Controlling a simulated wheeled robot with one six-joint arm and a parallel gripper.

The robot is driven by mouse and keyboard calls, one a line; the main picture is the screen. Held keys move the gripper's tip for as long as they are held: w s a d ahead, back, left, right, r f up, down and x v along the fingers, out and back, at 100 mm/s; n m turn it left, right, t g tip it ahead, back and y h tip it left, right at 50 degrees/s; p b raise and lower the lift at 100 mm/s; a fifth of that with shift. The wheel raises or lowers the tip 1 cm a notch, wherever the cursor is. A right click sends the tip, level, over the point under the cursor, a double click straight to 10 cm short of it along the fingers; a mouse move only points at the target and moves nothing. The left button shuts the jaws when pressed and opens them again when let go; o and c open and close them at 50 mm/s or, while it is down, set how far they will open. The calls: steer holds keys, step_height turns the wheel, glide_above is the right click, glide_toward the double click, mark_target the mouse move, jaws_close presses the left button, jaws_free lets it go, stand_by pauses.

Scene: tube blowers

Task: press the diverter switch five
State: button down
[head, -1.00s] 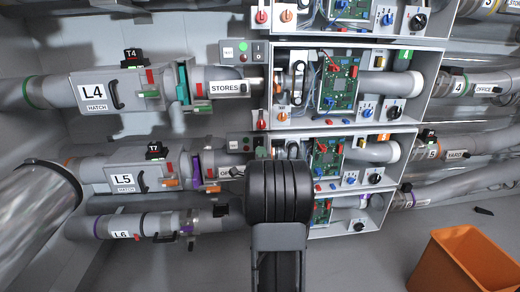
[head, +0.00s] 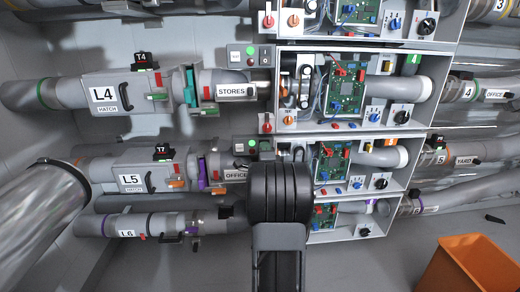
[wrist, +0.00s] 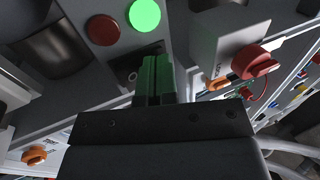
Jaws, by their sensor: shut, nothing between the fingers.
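My gripper (wrist: 155,62) shows in the wrist view as two green fingers, shut together with nothing between them. They point at a grey control panel (wrist: 110,58) with a lit green lamp (wrist: 144,15) and a dark red round lamp or button (wrist: 103,30). Below these is a dark square plate (wrist: 128,72) with a small switch, partly hidden by the fingers. I cannot tell whether the fingertips touch it. In the head view, the row-five panel (head: 251,145) sits right of the L5 pipe (head: 131,179), just above my arm. The arm hides my gripper there.
An open housing (head: 330,165) with a circuit board and knobs stands right of the panel. In the wrist view, a red knob (wrist: 254,60) sticks out close right of the fingers. An orange bin (head: 468,265) stands at the lower right on clear floor.

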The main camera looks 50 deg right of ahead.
steer(key=s+a, duration=0.9)
steer(key=s, duration=0.1)
steer(key=shift+s+a+f, duration=0.2)
steer(key=shift+s, duration=0.05)
stand_by(0.6)
steer(key=w+a+r+n+g+y+p, duration=0.25)
steer(key=a+r+n+y+p, duration=0.3)
steer(key=a+r+p, duration=0.35)
steer(key=w+a+r+n+g+y+p, duration=0.2)
steer(key=w+a+r+n+y+p, duration=0.2)
steer(key=a+n+p, duration=0.45)
steer(key=s+a+r+n+g+y+p, duration=0.5)
steer(key=s+a+r+n+g+p, duration=0.3)
steer(key=s+a+r+n+p, duration=0.4)
steer(key=a+p, duration=0.2)
steer(key=p, duration=0.3)
steer(key=shift+a, duration=0.3)
